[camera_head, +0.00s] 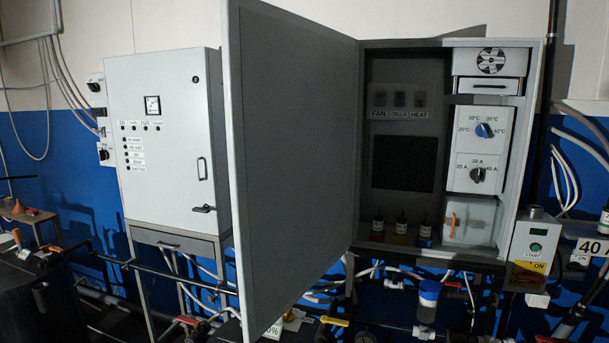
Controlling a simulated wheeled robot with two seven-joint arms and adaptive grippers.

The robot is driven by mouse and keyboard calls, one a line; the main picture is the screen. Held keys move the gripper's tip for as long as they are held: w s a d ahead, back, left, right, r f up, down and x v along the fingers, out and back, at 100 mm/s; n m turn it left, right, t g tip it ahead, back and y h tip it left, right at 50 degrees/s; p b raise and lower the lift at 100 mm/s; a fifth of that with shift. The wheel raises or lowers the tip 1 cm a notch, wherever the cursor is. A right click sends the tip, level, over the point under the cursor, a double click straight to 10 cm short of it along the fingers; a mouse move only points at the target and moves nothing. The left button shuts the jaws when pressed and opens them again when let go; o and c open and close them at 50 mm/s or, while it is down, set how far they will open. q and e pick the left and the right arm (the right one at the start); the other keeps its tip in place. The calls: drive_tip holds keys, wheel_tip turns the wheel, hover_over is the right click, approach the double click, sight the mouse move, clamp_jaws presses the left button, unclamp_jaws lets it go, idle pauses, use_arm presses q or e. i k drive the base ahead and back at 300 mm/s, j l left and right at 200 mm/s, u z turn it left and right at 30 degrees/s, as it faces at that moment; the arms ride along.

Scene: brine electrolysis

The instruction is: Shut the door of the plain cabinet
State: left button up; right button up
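A grey cabinet (548,130) on the right of the head view stands with its door (290,150) wide open. The door is a plain dark grey panel on its inner side, hinged at the cabinet's left edge and swung out towards me. Neither of my grippers is in view.
A second grey cabinet (175,110), with a meter, lamps and handle, is shut at the left, partly covered by the open door. A START box (535,247) sits right of the open cabinet. Pipes and valves (425,333) run below. A dark tank (40,305) stands at lower left.

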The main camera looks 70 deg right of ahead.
sight(291, 79)
drive_tip(key=i+z, duration=0.25)
drive_tip(key=z, duration=0.15)
drive_tip(key=i+z, duration=0.4)
drive_tip(key=i+j+z, duration=0.15)
drive_tip(key=z, duration=0.3)
drive_tip(key=i+j+z, duration=0.2)
drive_tip(key=z, duration=0.2)
drive_tip(key=i+j+z, duration=0.2)
drive_tip(key=j+z, duration=0.2)
drive_tip(key=i+j+z, duration=0.15)
drive_tip(key=z, duration=0.35)
drive_tip(key=i+j+z, duration=0.2)
drive_tip(key=z, duration=0.3)
drive_tip(key=i+j+z, duration=0.1)
drive_tip(key=j+z, duration=0.2)
drive_tip(key=z, duration=0.15)
drive_tip(key=j+z, duration=0.3)
drive_tip(key=z, duration=0.2)
drive_tip(key=j+u, duration=0.2)
drive_tip(key=j, duration=0.15)
drive_tip(key=i, duration=0.05)
